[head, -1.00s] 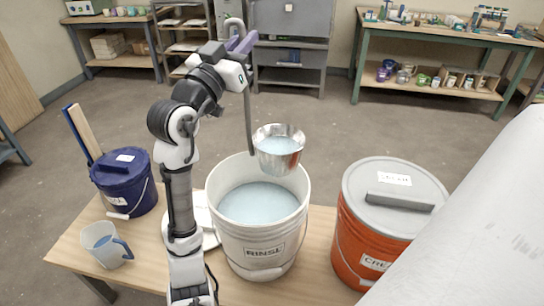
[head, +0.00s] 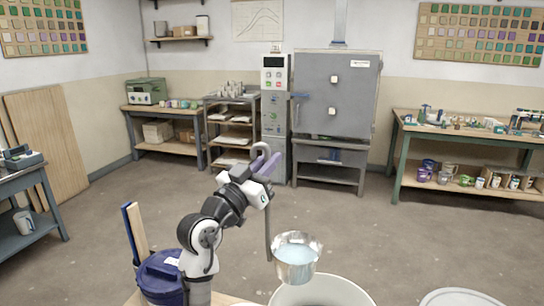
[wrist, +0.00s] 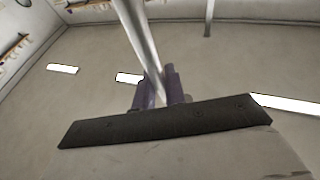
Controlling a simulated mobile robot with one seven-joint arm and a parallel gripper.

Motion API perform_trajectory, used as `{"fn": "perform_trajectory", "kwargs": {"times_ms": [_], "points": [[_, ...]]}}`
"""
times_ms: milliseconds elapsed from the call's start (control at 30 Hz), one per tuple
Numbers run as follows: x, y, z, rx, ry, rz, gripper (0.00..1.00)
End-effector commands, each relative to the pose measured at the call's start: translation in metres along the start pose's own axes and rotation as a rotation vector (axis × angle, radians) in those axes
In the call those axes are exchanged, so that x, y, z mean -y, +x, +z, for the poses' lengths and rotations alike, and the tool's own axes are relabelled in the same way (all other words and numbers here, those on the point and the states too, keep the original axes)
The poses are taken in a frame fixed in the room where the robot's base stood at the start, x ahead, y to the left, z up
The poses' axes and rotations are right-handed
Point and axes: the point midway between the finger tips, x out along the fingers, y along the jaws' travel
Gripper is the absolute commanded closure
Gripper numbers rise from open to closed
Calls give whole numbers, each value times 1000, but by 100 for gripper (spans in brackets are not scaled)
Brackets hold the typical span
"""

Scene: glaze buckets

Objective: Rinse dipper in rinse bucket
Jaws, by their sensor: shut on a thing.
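The dipper (head: 296,264) is a metal cup on a long upright handle with a hooked top. It holds pale blue liquid and hangs about level in the head view. My gripper (head: 264,165) is shut on the dipper's handle near the hook. In the wrist view the purple fingers (wrist: 160,88) close around the grey handle (wrist: 138,40). The rinse bucket (head: 322,290) is white and shows only its rim and upper inside at the bottom edge. The dipper is above its back rim, outside the liquid. The bucket's label and most of its body are out of view.
A dark blue bucket (head: 160,277) stands left of my arm, with a wooden stick and a blue one behind it. A grey lid (head: 462,298) shows at the bottom right. A grey kiln (head: 336,95) and shelves stand far back; open floor lies between.

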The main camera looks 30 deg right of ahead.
Motion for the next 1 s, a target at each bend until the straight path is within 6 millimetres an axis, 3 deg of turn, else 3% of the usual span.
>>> {"fn": "perform_trajectory", "kwargs": {"times_ms": [267, 733, 1000], "points": [[2, -2, 3, -4, -1, 0, 100], [3, -16, 38, -4, -2, 0, 100], [-18, -16, 28, -20, 82, 32, 100]]}}
